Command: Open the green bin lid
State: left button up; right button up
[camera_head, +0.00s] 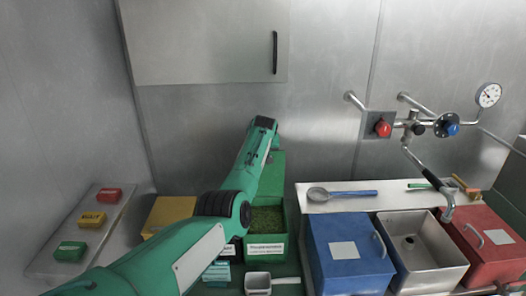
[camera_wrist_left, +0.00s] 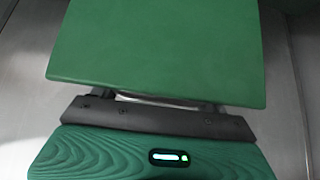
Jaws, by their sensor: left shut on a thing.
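The green bin (camera_head: 266,241) stands in the middle of the head view, with a white label on its front and green grainy stuff inside. Its green lid (camera_head: 271,178) is raised and stands up at the bin's back, so the bin is open. The lid fills the upper part of the left wrist view (camera_wrist_left: 160,50). My left gripper (camera_wrist_left: 168,101) is shut at the lid's edge, where a metal handle partly shows. In the head view, my left arm reaches over the bin's left side, and the gripper's fingertips are hard to make out. My right gripper is not in view.
A yellow bin (camera_head: 168,213) is partly hidden behind my arm. A metal scoop (camera_head: 258,283) lies in front of the green bin. A blue bin (camera_head: 345,255), an open steel bin (camera_head: 428,243) and a red bin (camera_head: 485,240) stand right. A wall cabinet (camera_head: 205,45) hangs above.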

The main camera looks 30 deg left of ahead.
pick_arm(q)
jog(key=shift+s+d+f, duration=0.1)
jog(key=shift+s+f, duration=0.1)
jog(key=shift+f, duration=0.45)
jog(key=o, duration=1.2)
jog(key=shift+o, duration=1)
jog(key=shift+w+r, duration=0.1)
jog(key=shift+w, duration=0.1)
jog(key=shift+r, duration=0.1)
jog(key=shift+s+d+r, duration=0.1)
jog(key=shift+s+r, duration=0.25)
jog(key=shift+r, duration=0.3)
jog(key=b+v, duration=0.4)
jog(key=v, duration=0.8)
